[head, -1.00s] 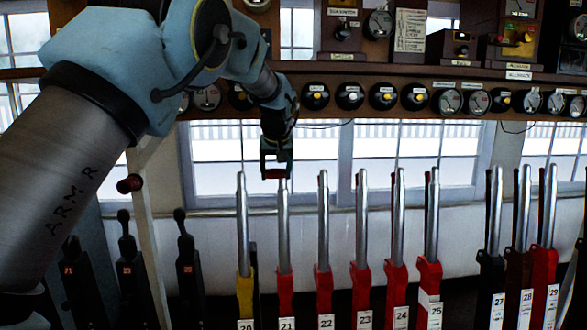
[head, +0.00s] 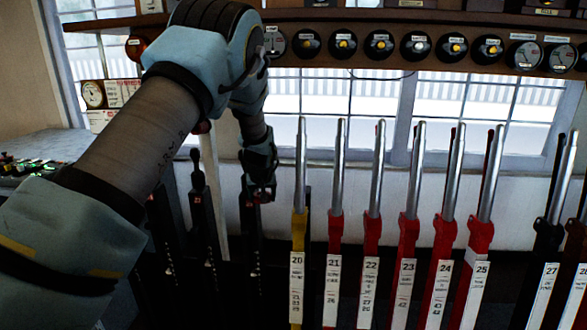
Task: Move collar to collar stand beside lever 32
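My gripper (head: 262,192) hangs in front of the top of the rightmost short black lever, left of yellow lever 20 (head: 299,235). A small dark red piece, which I take to be the collar (head: 265,198), shows at its fingertips. The gripper appears shut on it, though the fingers are dark and small. Lever 32 and its collar stand are not in view.
Red levers 21 (head: 335,240) to 25 (head: 478,240) stand in a row with tall steel handles. Black lever 27 (head: 547,240) is farther right. Short black levers (head: 205,215) stand at left. A shelf of round instruments (head: 420,46) runs above.

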